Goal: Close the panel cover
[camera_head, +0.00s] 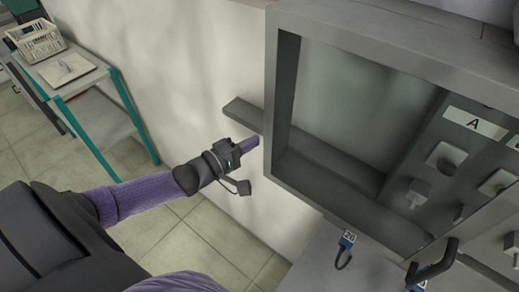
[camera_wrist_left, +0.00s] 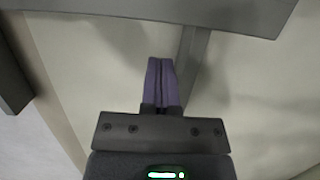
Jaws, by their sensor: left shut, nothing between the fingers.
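The panel cover (camera_head: 280,95) is a grey frame around a large window, filling the right of the head view. Its left edge stands out in front of the pale wall. Knobs and a label "A" show through or behind the window. How far the cover stands open is hard to tell. My left gripper (camera_head: 249,144) is shut and empty, just left of the cover's left edge; contact cannot be told. In the left wrist view its purple fingers (camera_wrist_left: 161,78) are together below a grey edge (camera_wrist_left: 180,10), probably the cover's. My right gripper is out of view.
A grey bar (camera_head: 243,114) sticks out beside the cover. A teal-legged table (camera_head: 85,78) with a cream basket (camera_head: 37,42) stands far left. The tiled floor between is clear.

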